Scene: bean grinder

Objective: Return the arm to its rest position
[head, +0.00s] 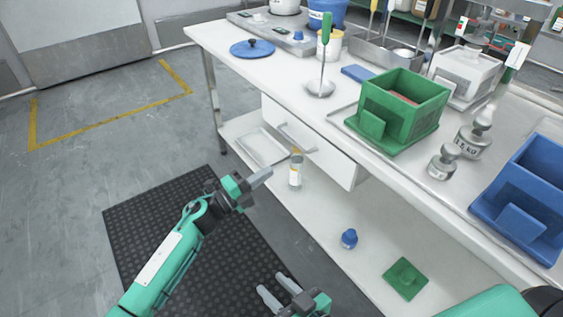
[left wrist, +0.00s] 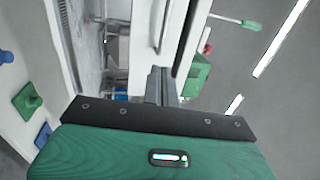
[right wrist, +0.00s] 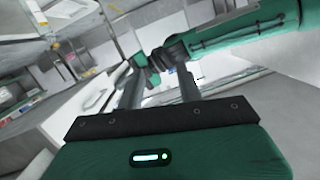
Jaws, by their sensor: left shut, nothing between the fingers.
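My left gripper (head: 262,177) is over the dark floor mat, left of the workbench, with its fingertips pointing toward the bench's lower shelf. It is shut and empty. In the left wrist view its fingers (left wrist: 160,85) are together, with nothing between them. My right gripper (head: 275,288) is lower, near the bottom of the head view, also over the mat. Its fingers are apart and empty. In the right wrist view the two fingers (right wrist: 158,88) stand apart, with my other green arm beyond them.
A drawer (head: 310,145) sticks out of the white workbench (head: 225,45). The lower shelf holds a jar (head: 296,171), a blue knob (head: 349,238) and a green lid (head: 405,279). A green bin (head: 400,105) and a blue bin (head: 525,195) stand on the bench. Floor left is clear.

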